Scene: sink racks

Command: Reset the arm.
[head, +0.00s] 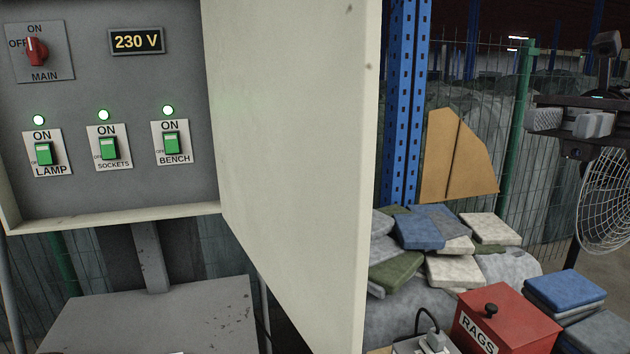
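My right gripper (570,121) is at the upper right edge, in front of the wire fence and above the fan guard. Its grey finger blocks are seen from the side, and I cannot tell whether there is a gap between them. I see nothing held in it. It is well apart from the electrical panel (85,85) and its open door (295,130). My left gripper is not in view.
The panel's red MAIN switch (37,51) and green LAMP (44,153), SOCKETS (108,147) and BENCH (171,143) switches show ON; the display (136,41) reads 230 V. A red RAGS box (505,322), folded cloths (458,270) and a fan (608,200) stand right.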

